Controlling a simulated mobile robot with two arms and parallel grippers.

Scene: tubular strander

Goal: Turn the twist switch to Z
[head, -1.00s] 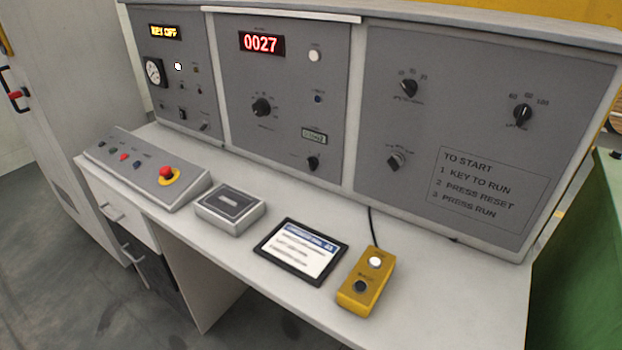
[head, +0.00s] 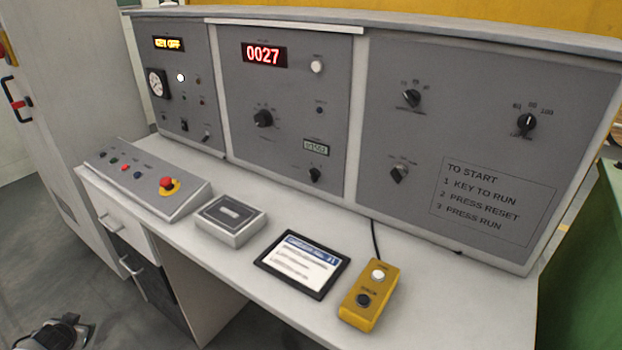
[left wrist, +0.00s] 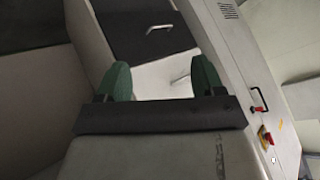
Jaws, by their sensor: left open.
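A dark part that looks like my left arm (head: 55,332) enters the head view at the bottom left, well away from the panel. My right gripper is not in view.
On the desk stand a sloped button box (head: 195,205) with a red emergency stop (head: 167,183), a grey box (head: 231,220), a tablet (head: 302,263) and a yellow two-button box (head: 368,295). A tall cabinet (head: 75,70) is at left, green machinery (head: 590,260) at right.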

